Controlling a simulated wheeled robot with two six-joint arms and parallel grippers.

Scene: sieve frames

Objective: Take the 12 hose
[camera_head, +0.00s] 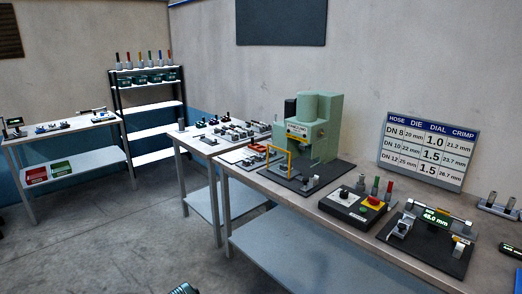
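No hose marked 12 can be made out for certain. Several small grey and dark pieces, possibly hoses or fittings (232,130), lie on the middle table (200,145); they are too small to read. A wall chart (428,150) lists DN 8, DN 10 and DN 12, with 25 mm in the DN 12 row. Neither gripper can be clearly seen. A small dark part shows at the bottom edge, and it may belong to my own arm; no fingertips can be told there.
A green press (312,128) stands on the right bench (268,186). A control box (354,206) and a gauge stand with a display (436,217) are nearer. A shelf rack (150,112) and a side table (75,128) stand at left. The floor (120,235) between is clear.

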